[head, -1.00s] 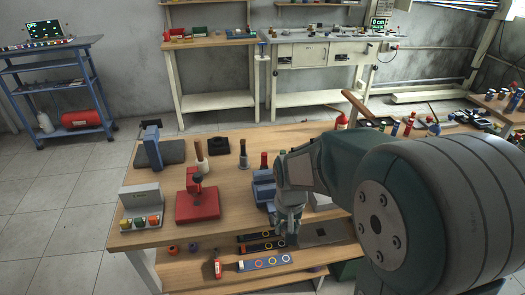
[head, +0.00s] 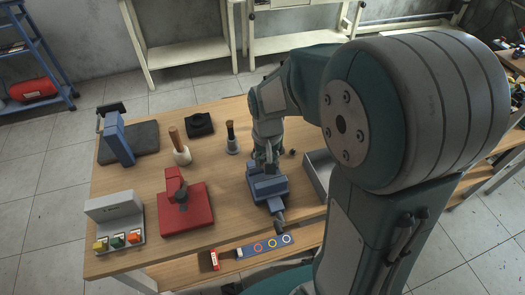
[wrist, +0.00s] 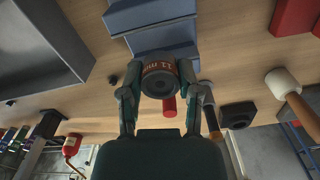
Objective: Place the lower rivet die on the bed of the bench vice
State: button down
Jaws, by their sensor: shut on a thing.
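The bench vice (head: 266,184) is blue and stands on the wooden table in the head view. It also shows at the top of the wrist view (wrist: 150,32). My gripper (head: 262,160) is right over the vice. In the wrist view my gripper (wrist: 163,88) is shut on the lower rivet die (wrist: 158,80), a dark round piece with a red band marked "11 mm". The die overlaps the vice's near edge in that view. I cannot tell whether it touches the bed. In the head view the die is hidden by my gripper.
A grey tray (head: 318,170) stands just right of the vice. A blue strip with coloured rings (head: 264,246) lies on the shelf below the front edge.

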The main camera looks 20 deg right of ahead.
jog(key=shift+s+d+f, duration=0.1)
jog(key=shift+f, duration=3.1)
jog(key=shift+f, duration=0.5)
jog(key=shift+c, duration=1.1)
grip_release()
notch_tip(320, 180, up, 12)
jog(key=shift+f, duration=0.1)
jog(key=s+r+n+t, duration=0.2)
jog(key=s+r+t, duration=0.3)
jog(key=s+r, duration=0.6)
jog(key=s, duration=0.3)
jog(key=shift+r+t, duration=0.15)
jog(key=shift+t, duration=0.15)
